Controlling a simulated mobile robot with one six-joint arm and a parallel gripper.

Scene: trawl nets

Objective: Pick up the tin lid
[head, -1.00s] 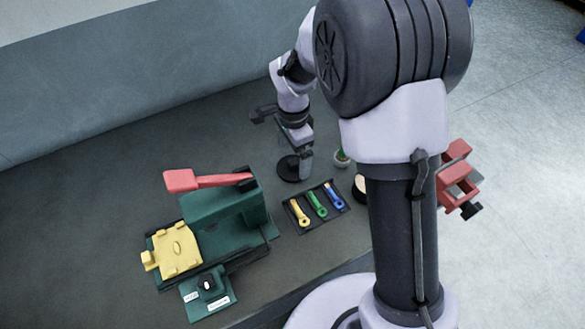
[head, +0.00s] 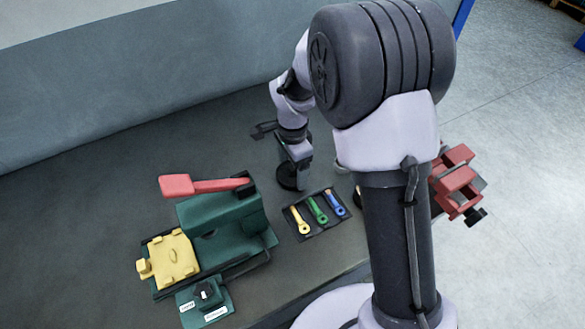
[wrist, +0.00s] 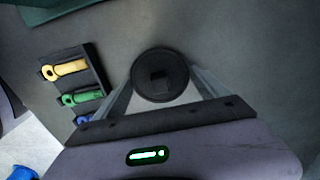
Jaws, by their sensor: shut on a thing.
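The tin lid (head: 287,184) is a dark round disc on the grey bench, beyond the tool tray in the head view. In the wrist view the lid (wrist: 160,90) shows a small square knob at its middle. My gripper (head: 293,168) is directly over the lid, pointing down. In the wrist view its two pale fingers reach the lid from both sides, and my gripper (wrist: 160,78) is shut on it. The exact contact is partly hidden. I cannot tell whether the lid is clear of the bench.
A black tray (head: 301,206) holds a yellow, a green and a blue tool close to the lid. A green press (head: 220,215) with a red handle and yellow plate stands at left. My arm hides part of the bench at right. The bench behind the press is clear.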

